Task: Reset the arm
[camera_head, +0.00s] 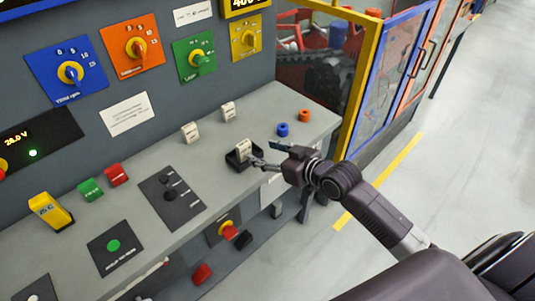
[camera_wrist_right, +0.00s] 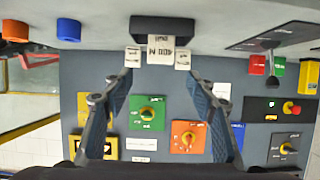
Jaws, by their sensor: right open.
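My right gripper (camera_head: 265,157) comes in from the right over the counter's front edge. Its fingers are apart and empty, close to the right side of a white labelled block (camera_head: 243,149). That block stands in a black holder (camera_head: 232,161) on the grey counter. In the right wrist view, the gripper (camera_wrist_right: 160,77) has its two fingers spread wide. The white block (camera_wrist_right: 160,47), with lettering that seems to read 400 N, shows beyond and between the fingertips, under the black holder (camera_wrist_right: 162,25) in that picture. I see no contact. My left gripper is not in view.
Two more white blocks (camera_head: 190,132) (camera_head: 228,112) stand behind on the counter (camera_head: 215,205). A blue ring (camera_head: 282,129) and an orange ring (camera_head: 304,115) lie to the right. Dial panels (camera_head: 135,47) cover the wall behind. Open floor (camera_head: 460,150) lies right.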

